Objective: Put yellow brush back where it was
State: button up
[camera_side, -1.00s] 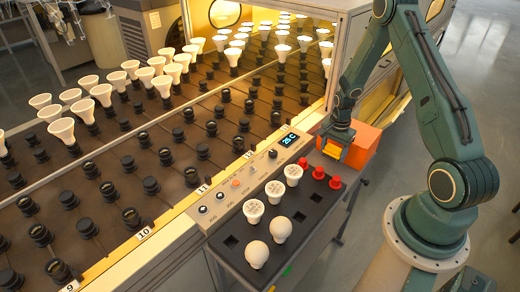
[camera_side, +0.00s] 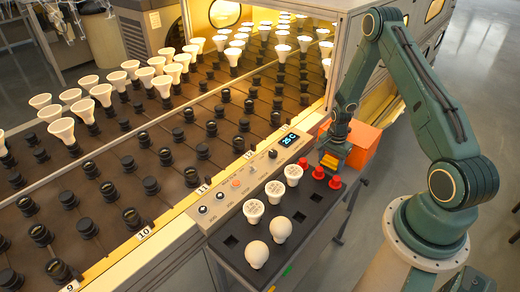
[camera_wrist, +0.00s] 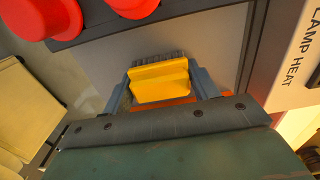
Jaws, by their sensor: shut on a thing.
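The yellow brush (camera_wrist: 160,82) is held between the two blue-grey fingers of my gripper (camera_wrist: 160,88) in the wrist view, with its dark bristles facing away from the palm. In the side view, the brush (camera_side: 330,161) shows as a small yellow patch under my gripper (camera_side: 332,158). The gripper is over the far end of the black tray (camera_side: 262,215), close to the red caps. I cannot tell from these views how high the brush is above the surface.
An orange box (camera_side: 365,147) stands just right of and behind my gripper. Red caps (camera_side: 335,182) sit at the tray's far end, with white bulbs (camera_side: 293,174) nearer. The control panel (camera_side: 245,180) and the socket rack (camera_side: 130,170) lie to the left.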

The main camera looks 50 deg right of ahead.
aim_at(331, 159)
jog(key=shift+f, duration=0.1)
jog(key=o, duration=0.9)
jog(key=shift+o, duration=0.2)
notch_tip(331, 159, up, 12)
dwell(0.5)
dwell(0.5)
